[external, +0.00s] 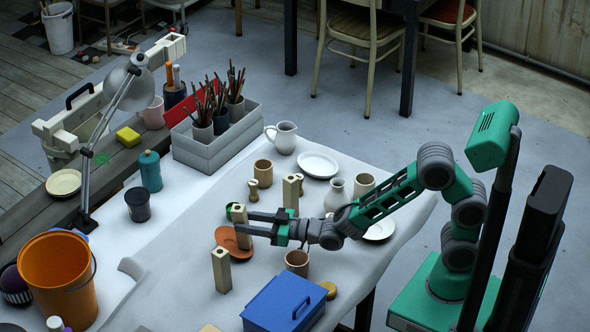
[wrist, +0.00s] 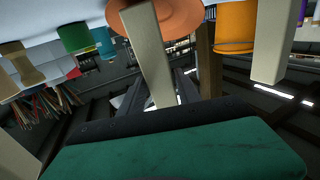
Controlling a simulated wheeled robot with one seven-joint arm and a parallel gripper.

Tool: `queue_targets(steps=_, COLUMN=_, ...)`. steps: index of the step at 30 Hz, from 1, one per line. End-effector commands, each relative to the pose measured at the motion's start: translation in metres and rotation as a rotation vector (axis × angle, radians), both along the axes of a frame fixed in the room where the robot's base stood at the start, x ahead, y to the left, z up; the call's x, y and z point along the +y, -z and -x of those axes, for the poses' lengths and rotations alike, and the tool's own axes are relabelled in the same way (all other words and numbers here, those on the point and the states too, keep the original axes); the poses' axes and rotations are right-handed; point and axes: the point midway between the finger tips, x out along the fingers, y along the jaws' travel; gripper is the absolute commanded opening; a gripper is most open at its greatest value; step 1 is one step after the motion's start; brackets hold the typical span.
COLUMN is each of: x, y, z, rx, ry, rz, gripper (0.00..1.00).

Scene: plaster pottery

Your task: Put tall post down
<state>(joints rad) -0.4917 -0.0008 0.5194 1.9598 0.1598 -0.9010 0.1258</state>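My gripper (external: 246,221) reaches left over the white-covered table, its fingers on either side of a pale, square, upright tall post (external: 240,219). It appears shut on this post. In the wrist view the post (wrist: 148,50) runs between the dark fingers. An orange saucer (external: 226,235) lies right beside and partly behind the post's foot; whether the foot touches the table is unclear. Similar posts stand apart: one (external: 221,272) nearer the front, one (external: 290,193) farther back.
A blue box (external: 284,304) and a brown cup (external: 297,262) stand near the front right. A brown mug (external: 263,173), a white vase (external: 334,196) and a white plate (external: 318,164) stand behind. An orange bucket (external: 58,278) is at left. The cloth left of the front post is clear.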

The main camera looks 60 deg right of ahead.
Motion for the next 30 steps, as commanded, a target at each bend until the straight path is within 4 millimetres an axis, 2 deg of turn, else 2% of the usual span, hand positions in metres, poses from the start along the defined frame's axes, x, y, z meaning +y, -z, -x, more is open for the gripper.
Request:
queue_targets(steps=5, x=0.0, y=0.0, z=0.0, rx=0.0, ry=0.0, rz=0.0, gripper=0.54)
queue_targets(steps=16, x=0.0, y=-0.001, z=0.0, rx=0.0, ry=0.0, rz=0.0, gripper=0.54)
queue_targets(steps=21, x=0.0, y=-0.019, z=0.0, rx=-0.001, ry=0.0, rz=0.0, gripper=0.54)
queue_targets(steps=22, x=-0.001, y=-0.02, z=0.002, rx=-0.001, ry=0.0, rz=0.0, gripper=0.54)
queue_targets(steps=24, x=-0.008, y=-0.013, z=0.022, rx=0.0, ry=-0.001, rz=0.001, gripper=0.54)
queue_targets(steps=30, x=-0.029, y=-0.013, z=0.075, rx=-0.002, ry=-0.002, rz=0.0, gripper=0.54)
